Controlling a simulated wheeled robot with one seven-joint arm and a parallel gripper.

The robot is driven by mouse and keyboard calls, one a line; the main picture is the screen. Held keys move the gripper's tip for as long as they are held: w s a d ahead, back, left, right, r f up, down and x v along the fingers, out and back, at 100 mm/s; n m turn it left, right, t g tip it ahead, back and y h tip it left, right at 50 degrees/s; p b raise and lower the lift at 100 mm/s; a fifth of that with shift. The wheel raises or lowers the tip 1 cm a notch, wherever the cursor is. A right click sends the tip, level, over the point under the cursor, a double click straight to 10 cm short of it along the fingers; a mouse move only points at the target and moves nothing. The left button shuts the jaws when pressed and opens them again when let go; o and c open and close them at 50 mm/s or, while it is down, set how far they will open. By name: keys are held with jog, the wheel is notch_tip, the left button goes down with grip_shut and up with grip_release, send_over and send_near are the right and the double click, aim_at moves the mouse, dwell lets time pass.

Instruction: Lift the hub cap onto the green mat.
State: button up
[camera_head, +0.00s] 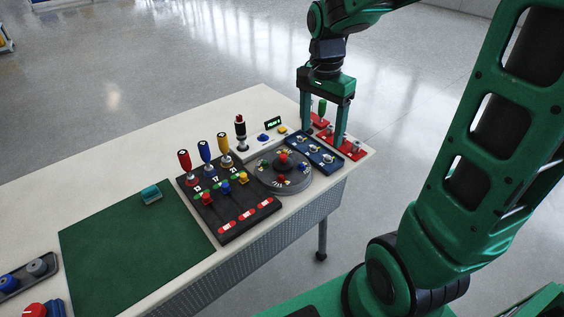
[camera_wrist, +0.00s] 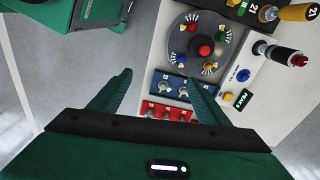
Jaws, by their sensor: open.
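A grey round hub-like disc (camera_head: 266,184) stands on the white table, with a red cap (camera_head: 283,157) raised at its centre and coloured knobs around it. I take this red cap as the hub cap; it also shows in the wrist view (camera_wrist: 205,50). The dark green mat (camera_head: 130,250) lies flat on the table to the left, its middle bare. My gripper (camera_head: 322,136) points down at the table's far right end, over the red panel and apart from the cap. Its fingers are open with nothing between them, as the wrist view shows (camera_wrist: 160,78).
A black panel (camera_head: 232,232) with three upright coloured handles stands between disc and mat. A blue panel (camera_head: 314,152) and red panel (camera_head: 352,154) lie right of the disc. A dark tray (camera_head: 22,283) holds round pieces.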

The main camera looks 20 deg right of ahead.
aim_at(283, 155)
jog(key=w+a+f+m, duration=0.3)
jog(key=w+a, duration=0.4)
jog(key=shift+y, duration=0.3)
jog(key=f, duration=1)
jog(key=shift+w, duration=0.2)
jog(key=c, duration=1.1)
